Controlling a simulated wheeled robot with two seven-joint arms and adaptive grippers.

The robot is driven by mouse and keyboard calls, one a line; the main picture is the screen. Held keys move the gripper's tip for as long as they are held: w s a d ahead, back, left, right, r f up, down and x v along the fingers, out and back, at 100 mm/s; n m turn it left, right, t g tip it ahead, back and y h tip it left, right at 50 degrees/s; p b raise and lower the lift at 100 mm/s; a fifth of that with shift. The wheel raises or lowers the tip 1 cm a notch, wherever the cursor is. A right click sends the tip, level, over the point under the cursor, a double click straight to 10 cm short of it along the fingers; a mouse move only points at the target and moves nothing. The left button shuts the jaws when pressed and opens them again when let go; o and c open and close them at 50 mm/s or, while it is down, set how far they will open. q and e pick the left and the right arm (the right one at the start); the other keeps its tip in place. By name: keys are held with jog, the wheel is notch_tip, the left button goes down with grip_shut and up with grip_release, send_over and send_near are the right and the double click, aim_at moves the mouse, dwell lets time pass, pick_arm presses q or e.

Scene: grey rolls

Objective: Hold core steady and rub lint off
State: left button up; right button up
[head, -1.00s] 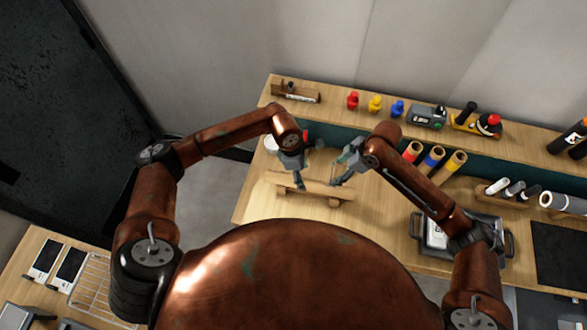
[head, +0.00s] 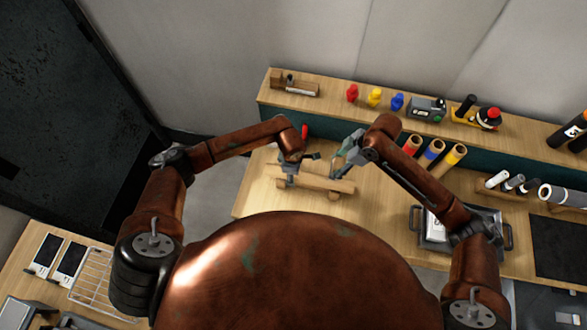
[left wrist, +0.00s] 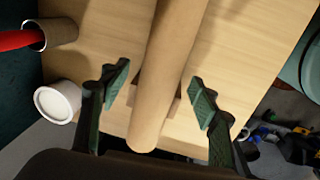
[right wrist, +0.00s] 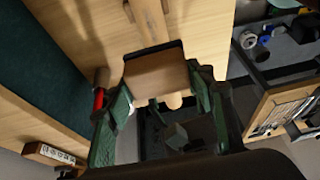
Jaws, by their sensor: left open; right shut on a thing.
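The core, a tan cardboard tube (head: 322,183), lies across a wooden cradle (head: 333,195) on the table. My left gripper (head: 290,175) is at the core's left part. In the left wrist view its open fingers (left wrist: 158,98) stand either side of the core (left wrist: 165,70), with gaps visible on both sides. My right gripper (head: 338,163) is above the core's middle in the head view. In the right wrist view it is shut on a brown block with a dark edge (right wrist: 157,76). The block hides part of the core (right wrist: 150,25); contact between them cannot be told.
Behind the core, a red-tipped item (head: 304,131) stands in a cup (left wrist: 62,32), beside a white round container (left wrist: 58,101). Coloured rolls (head: 432,156) and a grey tray (head: 425,240) are to the right. A raised shelf (head: 330,90) runs along the back.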

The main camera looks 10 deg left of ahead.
pick_arm(q)
jog(key=shift+f, duration=0.45)
jog(key=c, duration=1.3)
